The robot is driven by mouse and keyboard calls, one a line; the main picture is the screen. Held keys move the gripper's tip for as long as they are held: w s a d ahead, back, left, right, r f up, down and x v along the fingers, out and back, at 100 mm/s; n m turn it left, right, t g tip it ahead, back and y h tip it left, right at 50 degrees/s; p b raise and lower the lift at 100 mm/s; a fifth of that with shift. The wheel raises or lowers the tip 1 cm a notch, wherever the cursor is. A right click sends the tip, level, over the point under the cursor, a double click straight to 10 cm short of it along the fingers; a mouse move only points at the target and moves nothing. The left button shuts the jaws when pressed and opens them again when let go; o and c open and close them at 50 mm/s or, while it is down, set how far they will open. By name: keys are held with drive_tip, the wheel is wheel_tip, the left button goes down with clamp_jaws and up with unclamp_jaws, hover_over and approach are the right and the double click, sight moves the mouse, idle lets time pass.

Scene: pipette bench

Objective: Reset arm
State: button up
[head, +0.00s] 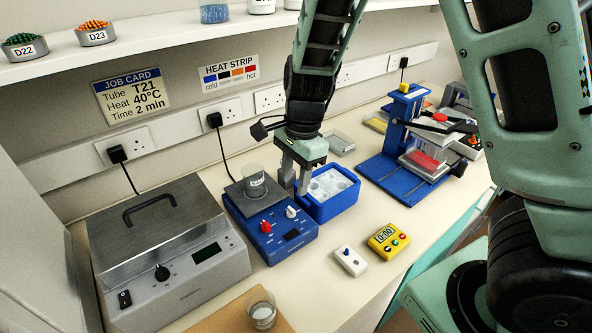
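My gripper (294,186) points down above the bench, between the blue hotplate stirrer (275,232) and the blue ice box (330,205). Its two fingers show a gap between them, and I see nothing held there. A lidded or filled glass beaker (254,182) with a label stands on the stirrer's grey plate, just left of the fingers and apart from them. My arm reaches in from the right and comes down in front of the wall.
A metal water bath (180,250) stands at the left. A small glass beaker (262,310) sits on a brown board in front. A white switch box (350,260) and yellow timer (388,240) lie right of centre. A blue stand (395,180) is behind. A shelf (150,45) runs above.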

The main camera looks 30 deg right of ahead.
drive_tip(key=shift+d+r, duration=0.1)
drive_tip(key=shift+r, duration=0.6)
drive_tip(key=s+a+f+n+b, duration=0.1)
drive_tip(key=s+a+n+b, duration=0.1)
drive_tip(key=s+n, duration=0.5)
drive_tip(key=s+a+f+n+b, duration=0.1)
drive_tip(key=s+a+n+b, duration=0.2)
drive_tip(key=s+n, duration=0.4)
drive_tip(key=s+a+n+h+b, duration=0.1)
drive_tip(key=s+a+n+b, duration=0.2)
drive_tip(key=s+n, duration=0.4)
drive_tip(key=shift+s+f+n+b, duration=0.15)
drive_tip(key=shift+f+n+b, duration=0.25)
drive_tip(key=shift+n+b, duration=0.6)
drive_tip(key=shift+a, duration=0.1)
